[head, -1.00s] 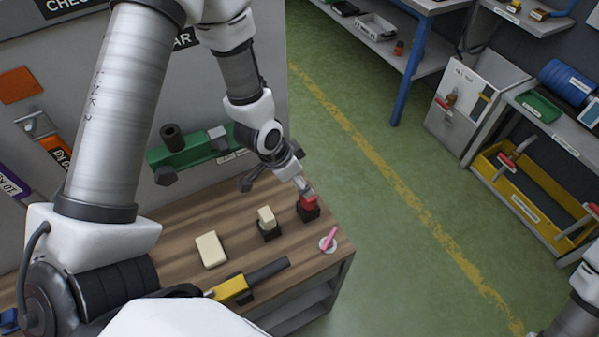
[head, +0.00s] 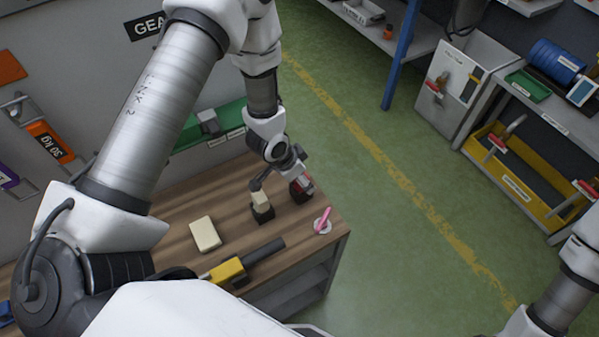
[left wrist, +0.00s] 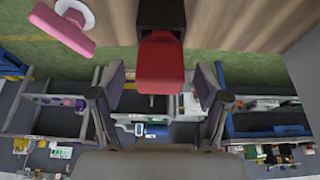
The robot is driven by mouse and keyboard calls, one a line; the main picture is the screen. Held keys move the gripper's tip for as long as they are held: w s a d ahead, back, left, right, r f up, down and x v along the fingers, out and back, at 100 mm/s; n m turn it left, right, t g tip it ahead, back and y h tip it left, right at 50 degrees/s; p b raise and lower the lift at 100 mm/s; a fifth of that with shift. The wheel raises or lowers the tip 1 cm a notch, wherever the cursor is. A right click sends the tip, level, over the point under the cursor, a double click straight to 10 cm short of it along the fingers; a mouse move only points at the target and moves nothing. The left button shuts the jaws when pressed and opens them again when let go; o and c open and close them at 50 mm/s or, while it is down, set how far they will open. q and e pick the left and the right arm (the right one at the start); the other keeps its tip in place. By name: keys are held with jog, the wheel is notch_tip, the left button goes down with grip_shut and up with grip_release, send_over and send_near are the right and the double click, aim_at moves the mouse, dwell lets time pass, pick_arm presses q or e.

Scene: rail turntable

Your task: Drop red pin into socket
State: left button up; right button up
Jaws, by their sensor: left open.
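The red pin (head: 304,186) looks like a red block above a dark block (left wrist: 160,14) near the right end of the wooden table. Whether this dark block is the socket I cannot tell. In the left wrist view the red pin (left wrist: 160,66) sits in the middle, between the spread fingers. My left gripper (left wrist: 160,82) is open around it, with a gap on each side. In the head view my left gripper (head: 284,184) partly hides the red pin. My right gripper is not in view; only part of its arm shows at the lower right.
A cream block (head: 260,199) on a black base stands close left of my left gripper. A flat cream block (head: 205,234), a yellow and black tool (head: 228,271) and a pink handle (head: 323,219) on a white disc are on the table (head: 180,215). Green floor lies right.

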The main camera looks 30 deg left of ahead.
pick_arm(q)
jog(key=c, duration=1.4)
jog(key=o, duration=0.4)
jog(key=c, duration=0.4)
jog(key=shift+o, duration=0.2)
jog(key=shift+r, duration=0.1)
jog(key=shift+r+p, duration=0.6)
jog(key=shift+p, duration=0.05)
jog(key=shift+r+p, duration=2.35)
jog(key=shift+r, duration=0.65)
notch_tip(320, 180, up, 5)
jog(key=p, duration=0.4)
